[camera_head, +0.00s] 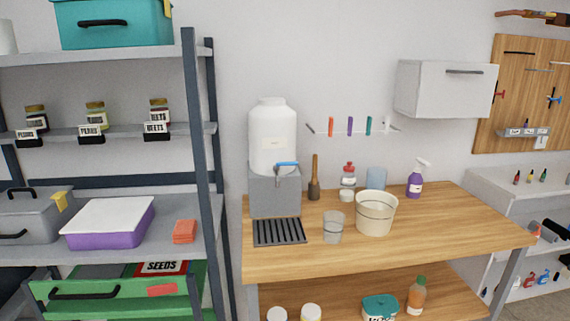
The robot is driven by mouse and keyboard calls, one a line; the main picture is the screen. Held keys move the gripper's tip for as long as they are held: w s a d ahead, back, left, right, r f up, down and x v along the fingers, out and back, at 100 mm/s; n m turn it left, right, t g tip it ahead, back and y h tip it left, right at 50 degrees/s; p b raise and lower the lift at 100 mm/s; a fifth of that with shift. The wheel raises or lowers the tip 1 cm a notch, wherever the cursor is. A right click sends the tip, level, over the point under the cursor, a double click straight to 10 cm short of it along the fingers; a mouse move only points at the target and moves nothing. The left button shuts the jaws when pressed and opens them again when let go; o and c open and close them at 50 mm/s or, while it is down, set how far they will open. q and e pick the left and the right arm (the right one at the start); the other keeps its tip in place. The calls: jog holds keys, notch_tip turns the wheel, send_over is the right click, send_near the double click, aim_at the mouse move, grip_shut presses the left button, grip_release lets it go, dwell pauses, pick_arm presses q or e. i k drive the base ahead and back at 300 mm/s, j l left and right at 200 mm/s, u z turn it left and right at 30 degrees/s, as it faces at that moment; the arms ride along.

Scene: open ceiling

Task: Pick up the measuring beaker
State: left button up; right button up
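A small clear grey beaker (333,228) stands upright on the wooden workbench (455,232), near its front edge. It looks like the measuring beaker, but any markings are too small to read. A larger cream bucket (376,214) stands close to its right. A bluish translucent container (376,177) stands farther back behind the bucket, which partly hides it. Neither of my grippers shows in the head view.
A white tank on a grey base (275,192) with a slatted drain tray (279,232) stands left of the beaker. A wooden pestle-like tool (315,180), red-capped bottle (348,173) and purple spray bottle (415,183) stand behind. A shelf rack (195,130) rises at left. The bench's right front is clear.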

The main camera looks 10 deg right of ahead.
aim_at(333, 224)
jog(key=i+l, duration=0.2)
jog(key=l, duration=0.15)
jog(key=i+l, duration=0.25)
jog(key=l, duration=0.15)
jog(key=i+l, duration=0.2)
jog(key=l, duration=0.15)
